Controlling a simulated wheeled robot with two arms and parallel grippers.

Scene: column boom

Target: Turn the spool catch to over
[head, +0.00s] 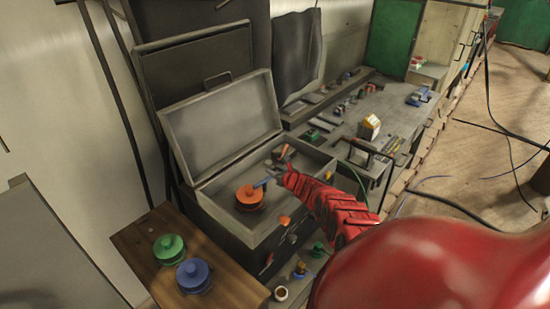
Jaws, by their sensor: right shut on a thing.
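An orange spool (249,196) sits inside an open grey case (225,215), toward its left end. A small dark blue-grey bar, which looks like the spool catch (262,183), sticks out from the spool's right side. My right gripper (274,177) reaches over the case from the lower right on a red arm. It is shut on the outer end of this bar, beside the spool. The fingertips are small here and partly hide the catch, so its exact setting is hard to tell. My left gripper is not in view.
The case's raised lid (222,122) stands behind the spool. A green spool (169,248) and a blue spool (194,275) sit on a wooden top (140,238) at the lower left. A cluttered bench (345,125) lies beyond, with loose cables on the floor at right.

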